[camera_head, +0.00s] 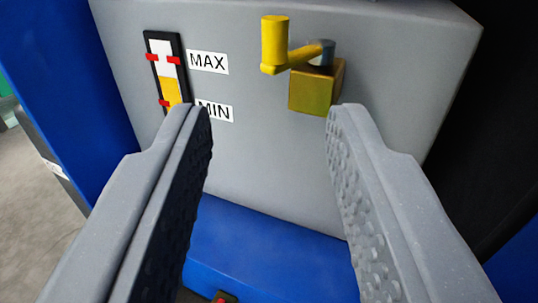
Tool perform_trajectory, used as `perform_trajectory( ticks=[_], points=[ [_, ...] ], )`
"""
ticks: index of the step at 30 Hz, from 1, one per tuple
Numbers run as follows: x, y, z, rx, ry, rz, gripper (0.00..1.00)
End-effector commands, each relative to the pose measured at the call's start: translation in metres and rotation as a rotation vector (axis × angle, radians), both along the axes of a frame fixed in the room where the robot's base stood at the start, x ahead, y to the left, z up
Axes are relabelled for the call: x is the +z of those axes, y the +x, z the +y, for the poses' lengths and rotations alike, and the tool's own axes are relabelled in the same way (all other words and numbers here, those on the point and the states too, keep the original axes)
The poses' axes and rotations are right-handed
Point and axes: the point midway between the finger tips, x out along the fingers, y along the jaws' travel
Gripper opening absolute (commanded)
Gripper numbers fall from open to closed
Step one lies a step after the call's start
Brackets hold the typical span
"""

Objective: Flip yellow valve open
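The yellow valve (289,53) is on the grey panel at the upper middle of the view. Its yellow lever reaches left from a grey pivot (322,50) and ends in an upright yellow cylinder handle (275,40). Below the pivot is a darker yellow block (315,87) fixed to the panel. My gripper (268,112) is open and empty, with its two grey textured fingers wide apart. The fingertips appear below the valve in the picture, the right tip close under the block. I see no contact with the lever.
A level gauge (167,72) with yellow fill and red marks is left of the valve, beside MAX (208,62) and MIN (215,111) labels. The grey panel (262,160) is bare between the fingers. A blue ledge (270,255) lies below, and a blue wall stands left.

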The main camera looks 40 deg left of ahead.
Motion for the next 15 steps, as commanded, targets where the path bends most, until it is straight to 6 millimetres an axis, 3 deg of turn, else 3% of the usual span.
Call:
perform_trajectory(
  ticks=[12, 15],
  points=[
    [0.0005, -0.0068, -0.0057, -0.002, 0.0, -0.001, 0.35],
    [0.0005, -0.0067, -0.0063, -0.003, 0.0, -0.001, 0.07]
  ],
)
